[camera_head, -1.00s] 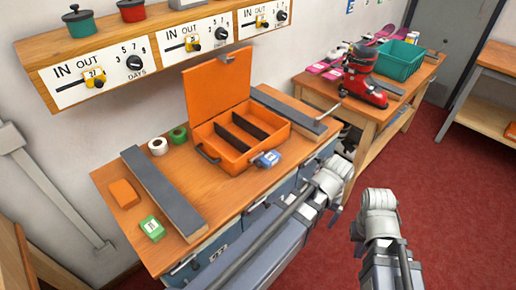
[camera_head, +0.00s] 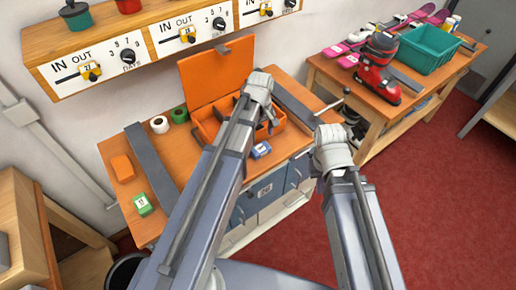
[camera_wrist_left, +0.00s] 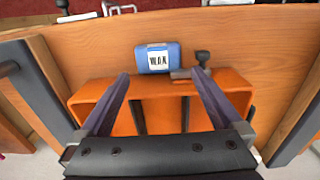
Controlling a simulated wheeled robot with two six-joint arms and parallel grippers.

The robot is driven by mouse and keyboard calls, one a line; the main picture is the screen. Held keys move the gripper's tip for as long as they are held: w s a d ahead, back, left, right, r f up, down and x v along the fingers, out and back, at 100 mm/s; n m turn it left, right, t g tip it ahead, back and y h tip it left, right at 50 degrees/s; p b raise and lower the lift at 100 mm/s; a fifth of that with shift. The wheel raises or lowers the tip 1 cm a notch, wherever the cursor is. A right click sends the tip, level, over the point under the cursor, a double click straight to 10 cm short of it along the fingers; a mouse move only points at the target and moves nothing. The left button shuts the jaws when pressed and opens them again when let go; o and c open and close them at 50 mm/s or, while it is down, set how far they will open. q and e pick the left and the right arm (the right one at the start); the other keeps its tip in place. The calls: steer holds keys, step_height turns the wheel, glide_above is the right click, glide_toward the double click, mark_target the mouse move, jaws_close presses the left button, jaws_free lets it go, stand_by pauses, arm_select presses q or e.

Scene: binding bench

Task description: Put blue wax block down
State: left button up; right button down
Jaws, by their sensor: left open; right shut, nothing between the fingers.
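The blue wax block (camera_head: 261,149) with a white label lies on the bench at the front of the open orange box (camera_head: 207,131). In the left wrist view the block (camera_wrist_left: 158,57) sits between the box and the bench's front edge, beside a dark latch or handle. My left gripper (camera_wrist_left: 160,73) is open and empty above the box, its fingers apart and pointing toward the block without enclosing it. In the head view my left gripper (camera_head: 270,122) covers part of the box. My right gripper (camera_head: 332,152) is shut and empty, off the bench's front right; its fingertips are hard to see.
Grey bars (camera_head: 150,175) lie left and right of the box. An orange block (camera_head: 122,168), a green labelled block (camera_head: 142,204) and two tape rolls (camera_head: 159,124) sit on the left. A second bench (camera_head: 325,70) holds a red boot (camera_head: 378,70) and a teal crate (camera_head: 428,48).

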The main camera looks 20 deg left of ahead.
mark_target(260, 148)
arm_select(q)
steer(key=shift+w+d+f+b, duration=0.1)
steer(key=shift+w+f+b, duration=0.05)
steer(key=shift+f+b, duration=3.65)
steer(key=c, duration=1.2)
steer(key=shift+r+p, duration=0.1)
steer(key=shift+p, duration=0.3)
